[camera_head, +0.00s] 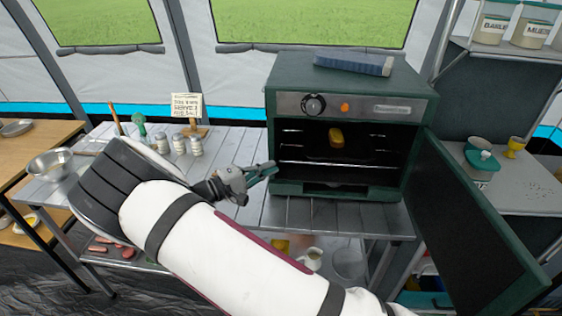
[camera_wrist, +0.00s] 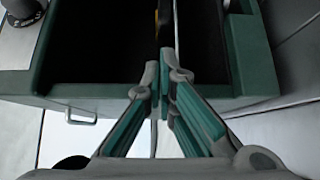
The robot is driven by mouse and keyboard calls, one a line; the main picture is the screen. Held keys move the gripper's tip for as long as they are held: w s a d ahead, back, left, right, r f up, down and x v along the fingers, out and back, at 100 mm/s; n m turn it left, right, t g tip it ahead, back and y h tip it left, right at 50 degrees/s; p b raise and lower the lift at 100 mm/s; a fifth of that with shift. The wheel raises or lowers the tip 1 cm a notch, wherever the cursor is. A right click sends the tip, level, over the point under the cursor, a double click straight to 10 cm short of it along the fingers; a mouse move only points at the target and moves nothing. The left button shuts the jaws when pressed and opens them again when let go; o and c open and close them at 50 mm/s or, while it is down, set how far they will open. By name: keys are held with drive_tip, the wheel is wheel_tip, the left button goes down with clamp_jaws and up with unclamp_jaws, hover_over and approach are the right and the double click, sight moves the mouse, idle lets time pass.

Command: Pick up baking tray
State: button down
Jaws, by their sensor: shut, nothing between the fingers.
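The baking tray (camera_head: 318,153) looks like a dark, flat shape inside the open green oven (camera_head: 400,85), hard to tell from the dark interior. A small yellow-orange loaf-like item (camera_head: 336,138) sits on it. My gripper (camera_head: 272,168) is shut and empty, in front of the oven's lower left, apart from the tray. In the wrist view the closed fingertips (camera_wrist: 165,62) point at the dark oven opening. The tray's edge cannot be made out there.
The oven door (camera_head: 470,220) hangs open to the right. Several jars (camera_head: 188,145) and a sign (camera_head: 187,105) stand left on the grey slatted table (camera_head: 285,215). A metal bowl (camera_head: 50,164) is farther left.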

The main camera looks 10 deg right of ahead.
sight(314, 157)
drive_tip(key=p+x, duration=0.1)
drive_tip(key=x, duration=0.8)
drive_tip(key=shift+d, duration=0.1)
drive_tip(key=d, duration=0.1)
drive_tip(key=s+d+p, duration=0.1)
drive_tip(key=d+p, duration=0.1)
drive_tip(key=d, duration=0.1)
drive_tip(key=shift+s+r, duration=0.2)
drive_tip(key=shift+s, duration=0.2)
drive_tip(key=shift+s+d+f+p, duration=0.2)
drive_tip(key=shift+d+p, duration=0.15)
drive_tip(key=shift+d, duration=0.2)
drive_tip(key=shift+w, duration=0.1)
drive_tip(key=shift+a, duration=0.1)
